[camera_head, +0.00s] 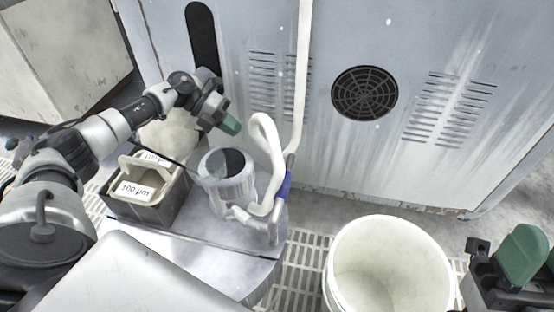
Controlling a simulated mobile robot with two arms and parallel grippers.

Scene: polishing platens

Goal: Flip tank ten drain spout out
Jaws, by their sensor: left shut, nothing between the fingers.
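My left gripper (230,125) is shut and empty, its green fingertips in the air in front of the cabinet, to the left of the white looped tube. The white tube (263,128) bends over at the top and runs down to a metal fitting with a blue part (285,186) at the edge of a grey metal tank top (225,236). I cannot tell for sure which part is the drain spout, and no tank number is readable. The gripper is apart from the tube. My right gripper (502,258) shows partly at the lower right; its jaw opening is unclear.
A round canister with a dark top (227,164) stands beside the tube. A dark grey bin (144,208) holds containers labelled 100 µm. A white bucket (390,225) stands on the floor to the right. The vented cabinet (330,130) closes off the back; a white hose runs down it.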

